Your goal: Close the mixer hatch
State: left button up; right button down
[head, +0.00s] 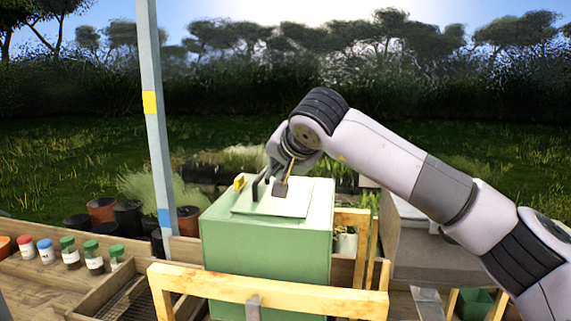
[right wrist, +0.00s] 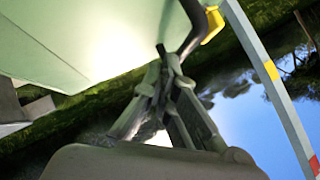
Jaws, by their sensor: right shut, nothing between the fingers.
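The mixer is a pale green box (head: 265,250) in the middle of the head view. Its hatch (head: 295,199), a pale panel, lies about flat on the top. A dark bent handle (head: 256,188) stands at the hatch's left part; it also shows in the right wrist view (right wrist: 194,28). My right gripper (head: 280,186) is over the hatch, pointing down, close to the handle. In the right wrist view its fingers (right wrist: 169,62) are together and empty, with their tips by the handle; I cannot tell whether they touch it. My left gripper is out of view.
A yellow piece (head: 240,182) sits at the box's left top edge. A wooden frame (head: 270,291) stands in front of the box. A grey post (head: 157,130) rises to its left. Several capped jars (head: 69,254) and dark pots stand farther left.

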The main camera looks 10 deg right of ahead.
jog(key=shift+w+a+f+b, duration=0.1)
jog(key=shift+a+f+b, duration=0.15)
jog(key=shift+f, duration=0.2)
jog(key=shift+w+a+f+b, duration=0.1)
jog(key=shift+a+f+b, duration=0.15)
jog(key=shift+f, duration=0.2)
jog(key=shift+s, duration=0.1)
